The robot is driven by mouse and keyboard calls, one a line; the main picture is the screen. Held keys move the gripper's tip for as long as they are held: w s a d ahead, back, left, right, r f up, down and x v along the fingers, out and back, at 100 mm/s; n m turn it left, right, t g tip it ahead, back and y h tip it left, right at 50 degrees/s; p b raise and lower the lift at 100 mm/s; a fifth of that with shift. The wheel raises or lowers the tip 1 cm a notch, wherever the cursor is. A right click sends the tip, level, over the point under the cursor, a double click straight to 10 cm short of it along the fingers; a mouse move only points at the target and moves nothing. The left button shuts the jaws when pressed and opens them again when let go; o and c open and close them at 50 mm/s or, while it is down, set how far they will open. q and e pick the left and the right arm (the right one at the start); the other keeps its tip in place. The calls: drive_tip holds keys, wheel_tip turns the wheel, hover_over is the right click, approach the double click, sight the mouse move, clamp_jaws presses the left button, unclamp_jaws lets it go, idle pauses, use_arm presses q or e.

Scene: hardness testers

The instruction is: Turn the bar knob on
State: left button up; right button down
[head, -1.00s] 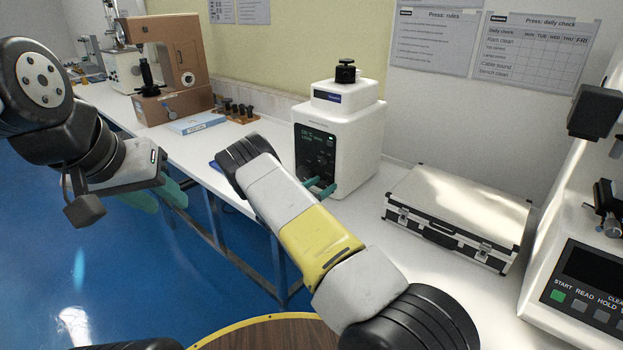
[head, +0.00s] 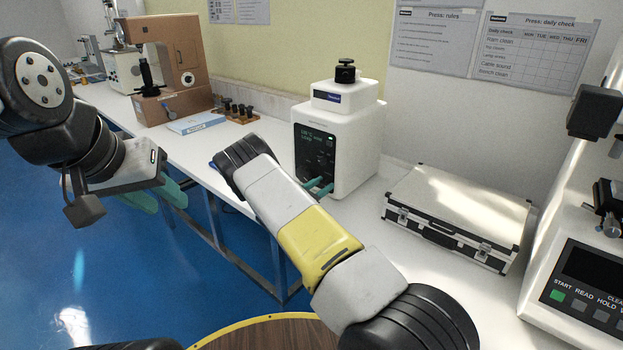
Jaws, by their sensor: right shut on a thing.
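A white box-shaped machine (head: 355,145) stands on the bench, with a dark front panel (head: 315,150) showing a small lit display and a black knob on top (head: 345,70). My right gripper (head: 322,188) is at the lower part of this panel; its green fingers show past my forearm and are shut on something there. The gripped part is hidden, so I cannot tell the bar knob's shape or angle. My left gripper (head: 160,198) is off to the left over the blue floor, its green fingers apart and empty, away from the bench things.
A silver case (head: 458,215) lies on the bench right of the machine. A white tester with START and READ buttons (head: 585,290) stands at the far right. A brown tester (head: 170,65), a blue-white booklet (head: 197,123) and a wooden block with dark pieces (head: 243,117) are at the left.

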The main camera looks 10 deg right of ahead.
drive_tip(key=m, duration=0.4)
drive_tip(key=shift+f, duration=0.1)
drive_tip(key=m, duration=0.4)
drive_tip(key=shift+s, duration=0.1)
drive_tip(key=m, duration=0.4)
drive_tip(key=shift+f, duration=0.1)
drive_tip(key=shift+f+m, duration=0.1)
drive_tip(key=shift+m, duration=2.1)
drive_tip(key=c, duration=0.9)
unclamp_jaws()
